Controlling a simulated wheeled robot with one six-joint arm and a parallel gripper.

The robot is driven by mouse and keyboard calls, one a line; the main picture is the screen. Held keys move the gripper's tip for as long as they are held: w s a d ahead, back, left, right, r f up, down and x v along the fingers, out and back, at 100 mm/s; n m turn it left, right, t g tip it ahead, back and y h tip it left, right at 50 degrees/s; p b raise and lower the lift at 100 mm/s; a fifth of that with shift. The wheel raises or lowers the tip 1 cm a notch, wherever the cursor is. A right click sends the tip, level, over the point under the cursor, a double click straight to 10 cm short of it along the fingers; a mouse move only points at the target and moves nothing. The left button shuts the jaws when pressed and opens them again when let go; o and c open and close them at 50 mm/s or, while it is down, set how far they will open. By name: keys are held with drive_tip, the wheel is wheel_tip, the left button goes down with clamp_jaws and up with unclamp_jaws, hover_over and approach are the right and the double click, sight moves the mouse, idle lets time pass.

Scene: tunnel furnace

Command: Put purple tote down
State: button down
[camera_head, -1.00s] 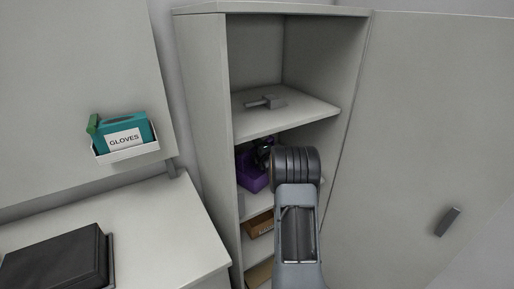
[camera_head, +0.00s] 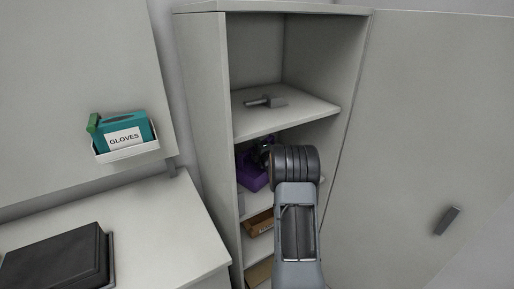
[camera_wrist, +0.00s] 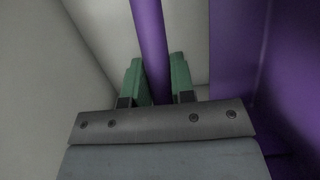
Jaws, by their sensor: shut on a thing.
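The purple tote (camera_head: 252,176) is inside the open cabinet, at the middle shelf below the top one. My arm hides part of it, and I cannot tell whether its base rests on the shelf. In the wrist view my gripper (camera_wrist: 154,82) has its green fingers shut on a narrow purple bar of the tote (camera_wrist: 148,40). A broad purple wall of the tote (camera_wrist: 284,70) fills the right side of that view. In the head view my gripper (camera_head: 262,158) is small and dark at the tote, mostly hidden behind my wrist.
The cabinet's left side wall (camera_head: 208,110) and upper shelf (camera_head: 290,115) stand close around the tote. A grey object (camera_head: 268,101) lies on that upper shelf. A brown box (camera_head: 259,223) sits on a lower shelf. The cabinet door (camera_head: 425,120) is open at right. A glove box (camera_head: 124,132) hangs at left.

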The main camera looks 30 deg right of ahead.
drive_tip(key=shift+d, duration=0.1)
drive_tip(key=shift+s+d+f+b, duration=0.1)
drive_tip(key=shift+d+b, duration=0.3)
drive_tip(key=shift+b, duration=0.1)
drive_tip(key=shift+s+d+b, duration=0.15)
drive_tip(key=shift+d+b, duration=0.05)
drive_tip(key=shift+d, duration=0.35)
drive_tip(key=shift+s+d+b, duration=0.15)
drive_tip(key=shift+d+b, duration=0.05)
drive_tip(key=shift+d, duration=0.3)
drive_tip(key=c, duration=0.9)
unclamp_jaws()
drive_tip(key=s+b, duration=0.1)
drive_tip(key=s, duration=0.3)
drive_tip(key=s+a, duration=0.1)
drive_tip(key=s, duration=0.4)
drive_tip(key=s+a+b, duration=0.1)
drive_tip(key=s, duration=0.3)
drive_tip(key=shift+s+a+b, duration=0.15)
drive_tip(key=shift+s+b, duration=0.15)
